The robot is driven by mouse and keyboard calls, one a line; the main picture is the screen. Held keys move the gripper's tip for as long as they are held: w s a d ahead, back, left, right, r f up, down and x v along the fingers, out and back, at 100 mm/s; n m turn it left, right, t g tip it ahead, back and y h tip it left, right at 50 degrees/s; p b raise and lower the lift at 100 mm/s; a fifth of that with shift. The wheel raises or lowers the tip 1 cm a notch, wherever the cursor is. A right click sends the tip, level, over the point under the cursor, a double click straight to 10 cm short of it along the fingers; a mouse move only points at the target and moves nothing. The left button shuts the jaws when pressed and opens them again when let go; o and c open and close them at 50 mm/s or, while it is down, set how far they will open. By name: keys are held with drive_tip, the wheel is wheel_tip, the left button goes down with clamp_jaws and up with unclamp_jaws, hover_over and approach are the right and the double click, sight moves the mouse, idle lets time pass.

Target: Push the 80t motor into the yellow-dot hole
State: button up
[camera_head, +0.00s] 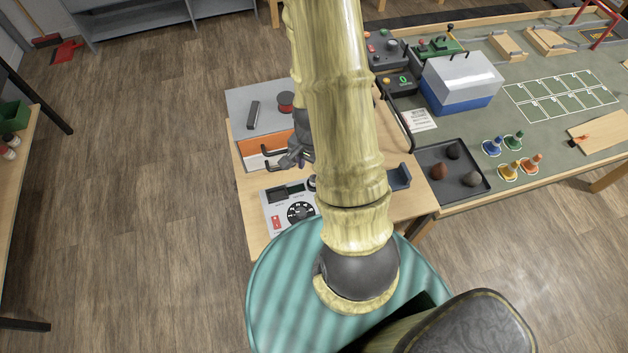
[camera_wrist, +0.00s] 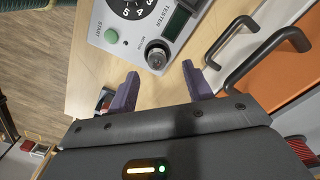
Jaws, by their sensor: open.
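A short metallic cylinder (camera_wrist: 157,53), which looks like a motor, stands upright at the corner of the grey tester panel (camera_wrist: 110,38), close to the printed word MOTOR. I cannot read an 80t mark on it. My gripper (camera_wrist: 160,86) is open, with its two purple fingers apart and nothing between them. The cylinder is just beyond the fingertips, apart from them. In the head view the tester (camera_head: 272,214) lies on the wooden table, and my gripper (camera_head: 293,156) is partly hidden by my arm. I can make out no yellow-dot hole in either view.
An orange-fronted drawer unit (camera_head: 262,146) with dark handles stands beside the tester; its black handle (camera_wrist: 262,55) is close to the right finger. A red spool (camera_head: 286,99) sits on top. A dark blue holder (camera_head: 400,177) and a black tray of stones (camera_head: 429,160) are to the right.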

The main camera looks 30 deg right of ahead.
drive_tip(key=shift+s+d+f+p, duration=0.1)
drive_tip(key=shift+s+f+p, duration=0.1)
drive_tip(key=shift+f, duration=0.4)
drive_tip(key=shift+s+f+p, duration=0.1)
drive_tip(key=shift+f+p, duration=0.1)
drive_tip(key=shift+f, duration=0.4)
drive_tip(key=shift+w+f, duration=0.1)
drive_tip(key=shift+f, duration=1.3)
drive_tip(key=c, duration=1.1)
drive_tip(key=shift+r, duration=0.1)
drive_tip(key=shift+r, duration=4.95)
